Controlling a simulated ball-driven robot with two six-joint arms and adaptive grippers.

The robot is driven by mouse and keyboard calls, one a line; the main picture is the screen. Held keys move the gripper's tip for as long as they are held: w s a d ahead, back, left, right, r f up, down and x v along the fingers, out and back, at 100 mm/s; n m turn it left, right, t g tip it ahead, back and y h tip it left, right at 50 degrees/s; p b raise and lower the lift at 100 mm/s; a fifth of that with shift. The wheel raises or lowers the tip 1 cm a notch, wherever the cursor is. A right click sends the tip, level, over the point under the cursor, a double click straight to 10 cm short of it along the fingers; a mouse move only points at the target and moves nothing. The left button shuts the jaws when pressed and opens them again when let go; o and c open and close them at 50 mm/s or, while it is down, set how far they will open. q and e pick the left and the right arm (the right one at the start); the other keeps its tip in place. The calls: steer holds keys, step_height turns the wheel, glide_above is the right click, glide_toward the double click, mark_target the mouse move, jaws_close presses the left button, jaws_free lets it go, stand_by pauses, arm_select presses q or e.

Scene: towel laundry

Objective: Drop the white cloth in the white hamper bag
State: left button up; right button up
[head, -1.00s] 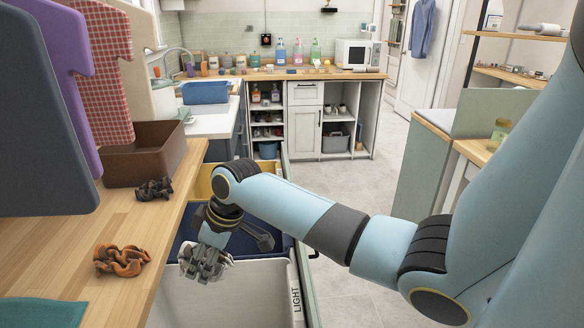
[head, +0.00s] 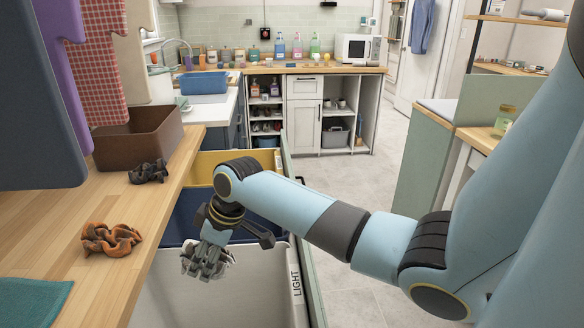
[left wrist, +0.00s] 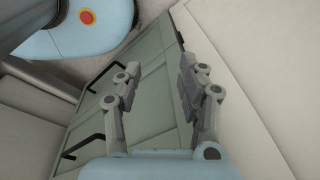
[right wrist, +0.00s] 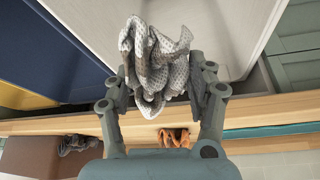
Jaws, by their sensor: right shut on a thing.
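The white cloth (right wrist: 155,62) is a crumpled, grey-white textured bundle. My right gripper (head: 207,255) is shut on it and holds it over the white hamper bag (head: 215,300), near its back edge beside the blue bag. The cloth (head: 205,262) also shows in the head view, hanging below the fingers. The white bag is labelled LIGHT and its visible inside looks empty. In the right wrist view, my right gripper (right wrist: 160,95) has its fingers on both sides of the cloth. My left gripper (left wrist: 160,90) is open and empty in the left wrist view, facing a green cabinet front.
A blue bag (head: 185,215) and a yellow bag (head: 205,165) sit behind the white one. The wooden counter (head: 90,215) at left holds an orange-brown cloth (head: 110,240), a dark cloth (head: 149,171), a teal cloth (head: 30,302) and a brown box (head: 140,135).

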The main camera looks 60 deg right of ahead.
steer(key=o, duration=1.2)
arm_select(q)
steer(key=shift+s, duration=0.15)
arm_select(e)
steer(key=shift+r, duration=0.1)
steer(key=v, duration=1.2)
